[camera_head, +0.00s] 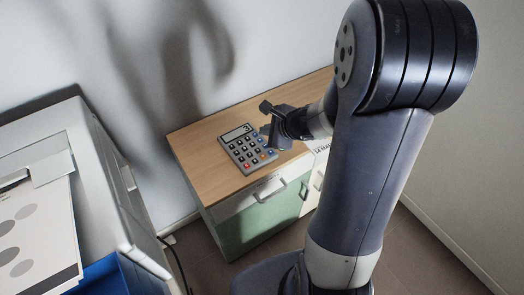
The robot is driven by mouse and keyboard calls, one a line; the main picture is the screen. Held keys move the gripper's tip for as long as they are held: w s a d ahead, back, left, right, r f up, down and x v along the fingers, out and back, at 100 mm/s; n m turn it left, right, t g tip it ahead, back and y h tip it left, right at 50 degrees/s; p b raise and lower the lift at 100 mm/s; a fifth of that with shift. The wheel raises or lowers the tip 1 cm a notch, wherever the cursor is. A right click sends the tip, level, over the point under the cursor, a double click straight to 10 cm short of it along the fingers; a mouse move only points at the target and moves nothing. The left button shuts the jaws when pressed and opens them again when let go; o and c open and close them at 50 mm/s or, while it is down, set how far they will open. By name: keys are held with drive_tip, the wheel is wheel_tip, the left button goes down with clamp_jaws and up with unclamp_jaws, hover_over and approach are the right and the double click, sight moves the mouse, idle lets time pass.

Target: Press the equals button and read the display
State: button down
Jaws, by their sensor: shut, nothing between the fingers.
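A grey calculator (246,149) lies on a wooden cabinet top. Its keys are mostly dark, with a few red and blue ones. Its display (237,133) is at the upper end and its characters are too small to read for certain. The equals button cannot be singled out at this size. My gripper (266,120) is shut and empty, over the right side of the calculator. I cannot tell whether its tip touches a key.
The wooden cabinet top (205,160) has clear room left of the calculator. The cabinet has drawers with handles (270,191). A white printer-like machine (95,170) with a printed sheet (35,235) stands at the left. A wall runs behind.

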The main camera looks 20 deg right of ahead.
drive_tip(key=shift+f, duration=0.15)
drive_tip(key=b, duration=0.6)
hover_over(263, 157)
drive_tip(key=f, duration=0.6)
drive_tip(key=shift+s+d+f, duration=0.3)
drive_tip(key=shift+d+f, duration=0.1)
drive_tip(key=shift+f+b, duration=0.9)
drive_tip(key=shift+b, duration=0.15)
drive_tip(key=shift+f, duration=0.15)
idle(0.4)
drive_tip(key=shift+f+b, duration=0.3)
drive_tip(key=shift+b, duration=0.25)
drive_tip(key=shift+f+b, duration=0.3)
drive_tip(key=shift+b, duration=0.15)
idle(0.3)
idle(0.3)
drive_tip(key=shift+r+p, duration=0.65)
drive_tip(key=shift+r, duration=0.15)
